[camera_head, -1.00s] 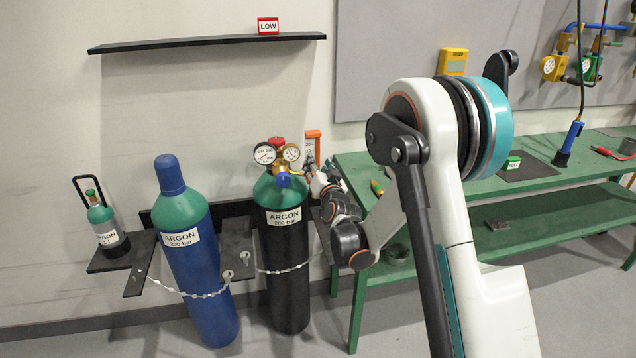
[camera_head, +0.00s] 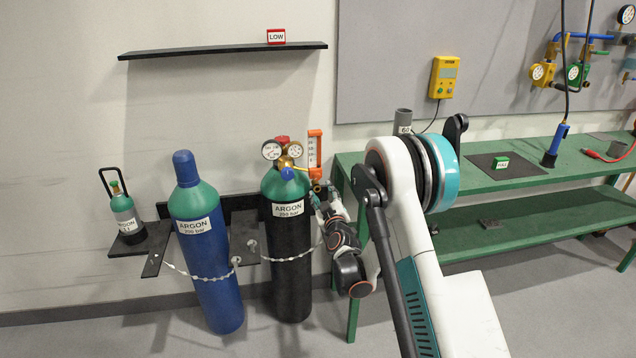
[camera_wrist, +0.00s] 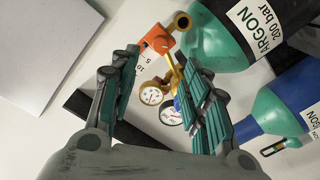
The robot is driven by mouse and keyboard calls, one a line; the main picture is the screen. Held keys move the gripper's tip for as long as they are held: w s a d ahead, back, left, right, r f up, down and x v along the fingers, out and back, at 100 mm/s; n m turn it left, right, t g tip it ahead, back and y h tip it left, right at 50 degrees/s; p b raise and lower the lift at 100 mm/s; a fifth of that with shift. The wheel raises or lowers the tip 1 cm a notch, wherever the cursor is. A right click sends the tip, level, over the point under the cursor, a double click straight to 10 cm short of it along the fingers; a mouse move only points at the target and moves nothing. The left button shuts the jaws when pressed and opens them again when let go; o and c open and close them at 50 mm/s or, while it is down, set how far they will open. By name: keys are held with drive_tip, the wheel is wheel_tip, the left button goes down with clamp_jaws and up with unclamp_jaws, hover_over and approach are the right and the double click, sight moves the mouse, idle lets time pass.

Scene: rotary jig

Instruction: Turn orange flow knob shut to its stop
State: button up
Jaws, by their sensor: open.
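The orange flowmeter (camera_head: 314,148) with a white scale stands upright beside the regulator on the black argon cylinder (camera_head: 289,235). An orange part, likely the flow knob (camera_head: 316,173), shows at its lower end. In the wrist view the orange end of the flowmeter (camera_wrist: 156,40) lies just beyond my fingertips. My gripper (camera_wrist: 158,60) is open, one finger on each side of the flowmeter's line, with nothing clamped. In the head view my gripper (camera_head: 324,194) is just below the flowmeter. Whether a finger touches the knob I cannot tell.
The regulator gauges (camera_head: 282,151) sit close left of the flowmeter; they also show between my fingers in the wrist view (camera_wrist: 151,94). A blue argon cylinder (camera_head: 206,260) leans to the left. A green bench (camera_head: 400,190) stands right. A chain (camera_head: 295,257) crosses the black cylinder.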

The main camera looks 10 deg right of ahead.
sight(317, 177)
drive_tip(key=w+b, duration=0.2)
drive_tip(key=w, duration=0.8)
drive_tip(key=shift+w+b, duration=0.2)
drive_tip(key=shift+b, duration=0.1)
clamp_jaws()
